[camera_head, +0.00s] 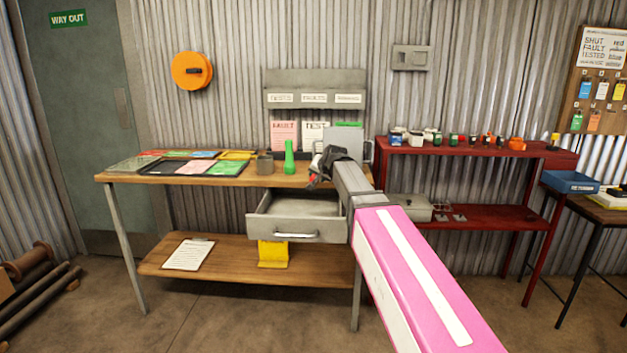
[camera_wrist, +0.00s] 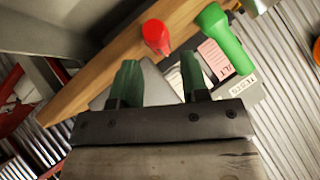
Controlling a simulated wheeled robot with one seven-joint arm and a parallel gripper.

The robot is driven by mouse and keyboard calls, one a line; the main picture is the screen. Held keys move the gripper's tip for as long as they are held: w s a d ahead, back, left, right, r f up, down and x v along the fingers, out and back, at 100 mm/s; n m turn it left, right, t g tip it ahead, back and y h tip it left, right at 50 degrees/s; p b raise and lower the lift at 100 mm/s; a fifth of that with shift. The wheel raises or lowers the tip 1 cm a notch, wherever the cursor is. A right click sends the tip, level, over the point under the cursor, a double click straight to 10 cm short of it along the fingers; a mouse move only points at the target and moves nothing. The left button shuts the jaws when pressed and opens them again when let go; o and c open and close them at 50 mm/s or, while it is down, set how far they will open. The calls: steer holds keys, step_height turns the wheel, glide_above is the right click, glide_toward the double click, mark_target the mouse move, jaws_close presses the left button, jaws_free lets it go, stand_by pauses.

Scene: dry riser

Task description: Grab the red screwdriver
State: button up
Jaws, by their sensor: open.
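The red screwdriver (camera_wrist: 155,36) shows in the wrist view by the wooden bench top, its rounded red end towards the top of the picture. It lies just beyond the gap between my fingertips, apart from both. In the head view a small bit of red beside my gripper may be it; the rest is hidden. My gripper (camera_wrist: 159,66) is open and empty, with its two dark green fingers apart. In the head view my gripper (camera_head: 319,172) is at the right part of the bench, above the open drawer.
The open grey drawer (camera_head: 297,228) juts out below. Trays and cards cover the bench's left. A red shelf (camera_head: 470,152) stands at the right.

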mark_target(314, 178)
steer(key=x, duration=0.5)
steer(key=shift+s+f, duration=0.1)
steer(key=shift+f, duration=0.1)
steer(key=c, duration=0.7)
steer(key=shift+r, duration=0.15)
